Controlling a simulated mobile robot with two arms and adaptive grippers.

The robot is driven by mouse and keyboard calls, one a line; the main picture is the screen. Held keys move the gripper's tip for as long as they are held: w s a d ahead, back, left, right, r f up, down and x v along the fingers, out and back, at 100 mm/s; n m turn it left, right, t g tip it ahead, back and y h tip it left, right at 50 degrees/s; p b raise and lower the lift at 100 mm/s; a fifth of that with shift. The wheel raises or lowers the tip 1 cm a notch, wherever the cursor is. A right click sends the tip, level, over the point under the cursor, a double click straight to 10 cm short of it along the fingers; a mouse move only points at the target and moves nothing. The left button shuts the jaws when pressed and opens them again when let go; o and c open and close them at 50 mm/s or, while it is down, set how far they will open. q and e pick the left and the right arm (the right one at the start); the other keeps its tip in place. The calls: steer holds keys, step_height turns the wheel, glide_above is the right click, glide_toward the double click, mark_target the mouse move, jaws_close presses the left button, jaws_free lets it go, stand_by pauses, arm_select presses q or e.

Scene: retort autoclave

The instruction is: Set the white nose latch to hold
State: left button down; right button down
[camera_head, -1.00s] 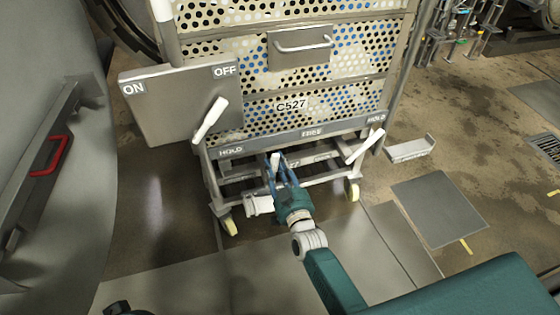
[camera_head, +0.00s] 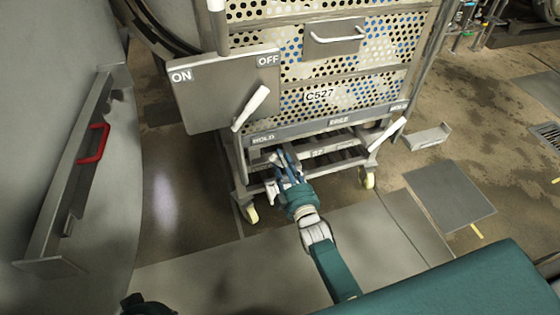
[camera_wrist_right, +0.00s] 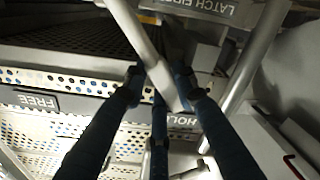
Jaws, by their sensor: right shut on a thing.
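The white nose latch (camera_wrist_right: 150,55) is a pale bar that runs between my right gripper's fingers in the right wrist view. My right gripper (camera_head: 284,158) is shut on it, low at the front of the cart. In the head view the fingers mostly hide the latch. The label plate reads HOLD (camera_head: 263,139) left of the gripper and FREE (camera_head: 339,121) to its right. In the wrist view FREE (camera_wrist_right: 38,101) is at left and HOLD (camera_wrist_right: 183,121) at right, with the latch between them, nearer HOLD.
A perforated cart (camera_head: 345,87) marked C527 stands on casters. A grey ON/OFF panel (camera_head: 205,95) with a white lever (camera_head: 250,108) is at its left. Another white lever (camera_head: 387,134) is at its right. A red handle (camera_head: 95,143) is on the grey wall.

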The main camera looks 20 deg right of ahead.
arm_select(q)
steer(key=shift+a+r, duration=0.35)
steer(key=shift+r, duration=0.05)
arm_select(e)
steer(key=shift+a+f+n, duration=0.2)
steer(key=shift+f+n, duration=0.05)
steer(key=shift+n, duration=0.05)
steer(key=c, duration=1.3)
jaws_free()
steer(key=shift+a, duration=0.1)
steer(key=shift+c, duration=0.2)
steer(key=shift+s, duration=0.1)
arm_select(q)
steer(key=shift+s, duration=0.1)
arm_select(e)
steer(key=s, duration=1.2)
steer(key=shift+d, duration=0.25)
steer(key=shift+w, duration=0.1)
